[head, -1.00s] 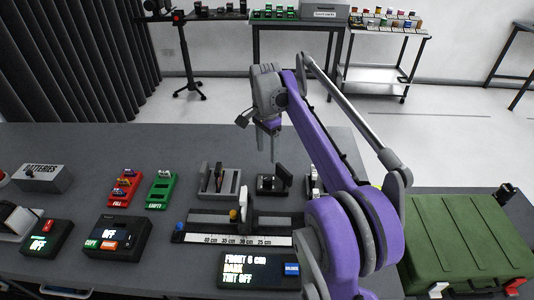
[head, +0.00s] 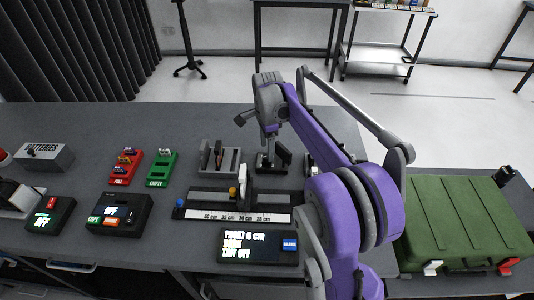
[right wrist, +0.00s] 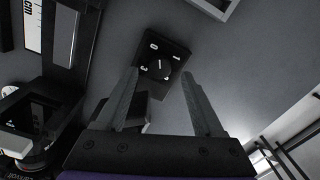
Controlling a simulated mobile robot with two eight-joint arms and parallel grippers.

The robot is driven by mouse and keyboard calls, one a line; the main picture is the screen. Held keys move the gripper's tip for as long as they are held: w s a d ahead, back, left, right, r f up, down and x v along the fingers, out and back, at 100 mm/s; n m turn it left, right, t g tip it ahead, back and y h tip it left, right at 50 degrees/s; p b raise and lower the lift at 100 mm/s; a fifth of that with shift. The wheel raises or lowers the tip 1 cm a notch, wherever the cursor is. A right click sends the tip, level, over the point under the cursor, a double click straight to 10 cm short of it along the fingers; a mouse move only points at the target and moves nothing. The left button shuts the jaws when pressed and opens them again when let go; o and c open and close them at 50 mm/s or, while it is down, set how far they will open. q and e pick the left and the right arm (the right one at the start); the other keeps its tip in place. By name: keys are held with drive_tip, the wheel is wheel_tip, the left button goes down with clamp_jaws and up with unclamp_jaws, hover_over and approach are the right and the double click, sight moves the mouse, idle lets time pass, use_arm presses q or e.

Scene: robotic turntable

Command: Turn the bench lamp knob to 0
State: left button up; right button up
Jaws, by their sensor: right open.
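The bench lamp knob (right wrist: 157,67) is a dark round dial on a small black box (right wrist: 166,50) with white digits around it. A pale mark shows on the dial, but I cannot tell for sure which digit it points at. In the head view the black box (head: 267,166) stands to the right of a grey tray, partly covered by my gripper. My right gripper (right wrist: 160,74) is open and empty, with its fingers on either side of the knob in the wrist view; contact cannot be told. It also shows pointing down in the head view (head: 271,146). My left gripper is out of view.
The grey tray (head: 235,169) is left of the lamp box. A ruler rail (head: 240,215) and a display box (head: 232,258) lie nearer. A green case (head: 460,220) is at the right. Bench behind the box is clear.

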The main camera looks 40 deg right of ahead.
drive_tip(key=shift+f, duration=1.55)
drive_tip(key=shift+c, duration=0.2)
clamp_jaws()
